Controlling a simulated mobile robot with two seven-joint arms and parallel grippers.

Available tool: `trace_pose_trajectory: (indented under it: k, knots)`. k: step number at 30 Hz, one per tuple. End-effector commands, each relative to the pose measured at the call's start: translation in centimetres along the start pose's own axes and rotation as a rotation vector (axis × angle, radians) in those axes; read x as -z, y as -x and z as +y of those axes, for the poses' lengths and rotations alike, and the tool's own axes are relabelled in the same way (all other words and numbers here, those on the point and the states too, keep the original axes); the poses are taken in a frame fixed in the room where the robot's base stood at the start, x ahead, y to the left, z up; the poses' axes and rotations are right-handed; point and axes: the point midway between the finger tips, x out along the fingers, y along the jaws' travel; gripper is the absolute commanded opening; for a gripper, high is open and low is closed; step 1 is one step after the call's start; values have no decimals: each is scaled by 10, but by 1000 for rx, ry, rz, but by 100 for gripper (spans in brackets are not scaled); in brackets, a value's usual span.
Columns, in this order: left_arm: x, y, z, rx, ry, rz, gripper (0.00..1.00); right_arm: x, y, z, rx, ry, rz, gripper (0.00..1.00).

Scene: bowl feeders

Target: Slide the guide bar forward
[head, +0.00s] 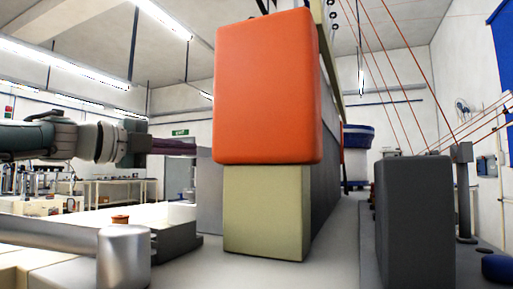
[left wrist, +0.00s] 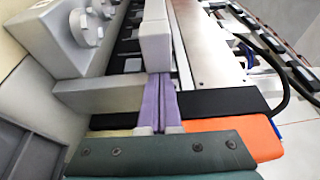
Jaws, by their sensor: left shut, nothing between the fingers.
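My left gripper (head: 190,147) comes in from the left in the head view, its purple fingers pointing right. In the left wrist view the same fingers (left wrist: 160,80) are shut together with nothing between them. Their tips are at the lower end of a pale grey block (left wrist: 155,38); I cannot tell whether they touch it. I cannot tell for certain which part is the guide bar. A long light metal rail (left wrist: 205,50) runs beside the block, to its right. My right gripper is not in view.
A large orange block (head: 266,90) on a beige block (head: 265,212) fills the middle of the head view. A dark grey block (head: 415,220) stands at right. A metal cylinder (head: 123,257) stands at the lower left. A grey housing with knobs (left wrist: 65,38) lies left of the fingers.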

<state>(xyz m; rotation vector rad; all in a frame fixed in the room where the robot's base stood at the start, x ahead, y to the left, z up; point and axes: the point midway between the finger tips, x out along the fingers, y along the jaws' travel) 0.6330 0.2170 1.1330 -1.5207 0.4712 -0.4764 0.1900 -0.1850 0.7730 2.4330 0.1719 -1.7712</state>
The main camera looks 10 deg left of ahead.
Motion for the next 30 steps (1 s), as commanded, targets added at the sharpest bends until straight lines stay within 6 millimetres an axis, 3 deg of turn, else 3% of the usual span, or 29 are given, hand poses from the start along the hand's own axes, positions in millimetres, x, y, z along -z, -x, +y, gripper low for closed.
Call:
trace_pose_trajectory:
  k: [7,11,17,20,30]
  knots:
    - [-6,3,-1,-2,1,-19,0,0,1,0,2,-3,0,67]
    - [-6,3,-17,0,-2,-19,0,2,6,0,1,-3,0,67]
    - [-4,2,-71,8,-1,-16,0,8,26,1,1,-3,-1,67]
    - [-3,1,-103,4,1,-12,0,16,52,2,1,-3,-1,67]
    - [0,-1,-170,1,1,-4,0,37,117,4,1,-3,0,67]
